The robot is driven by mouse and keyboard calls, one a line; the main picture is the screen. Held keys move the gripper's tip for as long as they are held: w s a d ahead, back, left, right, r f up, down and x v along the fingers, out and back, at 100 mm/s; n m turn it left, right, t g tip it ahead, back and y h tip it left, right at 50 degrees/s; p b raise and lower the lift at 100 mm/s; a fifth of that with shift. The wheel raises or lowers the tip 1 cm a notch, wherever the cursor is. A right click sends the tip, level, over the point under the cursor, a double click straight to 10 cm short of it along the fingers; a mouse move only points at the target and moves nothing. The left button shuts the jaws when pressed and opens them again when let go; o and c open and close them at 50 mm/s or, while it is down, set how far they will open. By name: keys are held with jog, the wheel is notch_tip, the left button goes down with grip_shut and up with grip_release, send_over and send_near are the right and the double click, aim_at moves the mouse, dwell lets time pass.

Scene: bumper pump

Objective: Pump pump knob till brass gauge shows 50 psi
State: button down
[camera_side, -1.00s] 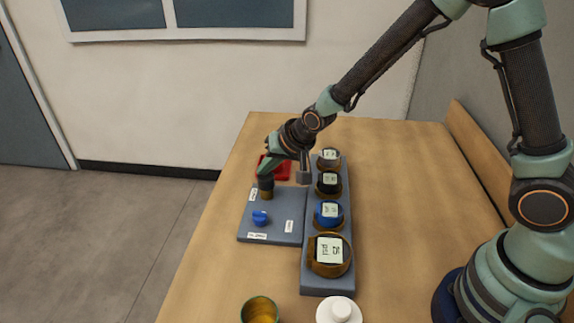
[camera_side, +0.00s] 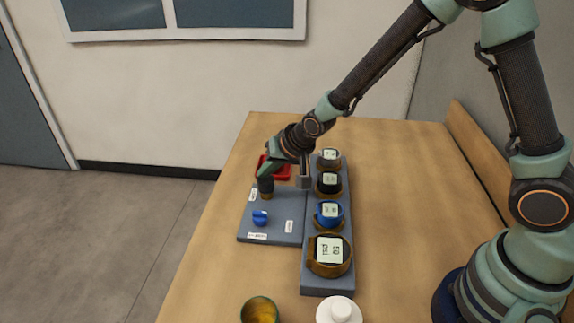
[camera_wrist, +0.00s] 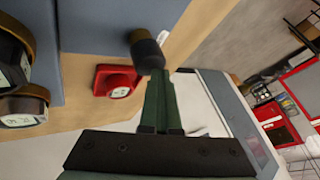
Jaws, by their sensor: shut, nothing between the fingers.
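The dark pump knob (camera_side: 265,184) stands on a brass-coloured stem at the left of a grey-blue board (camera_side: 285,205). My gripper (camera_side: 268,170) is shut and empty, with its fingertips at the top of the knob. In the wrist view the green fingers (camera_wrist: 160,103) end against the dark knob (camera_wrist: 148,53); I cannot tell how firmly they touch. The large brass gauge (camera_side: 313,256) is the nearest on the grey-blue strip. Its pale display is turned sideways and appears to read 50 psi, though the digits are small.
A blue knob (camera_side: 260,217) sits nearer on the same board. A blue gauge (camera_side: 329,221) and darker gauges line the strip. A red object (camera_side: 284,173) lies behind the pump knob. A green-rimmed cup (camera_side: 260,309) and a white lidded item (camera_side: 340,311) stand in front.

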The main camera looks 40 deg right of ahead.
aim_at(268, 181)
jog(key=shift+s+f, duration=0.1)
jog(key=shift+r, duration=1.4)
notch_tip(268, 181, up, 5)
jog(key=shift+r, duration=0.1)
dwell(0.6)
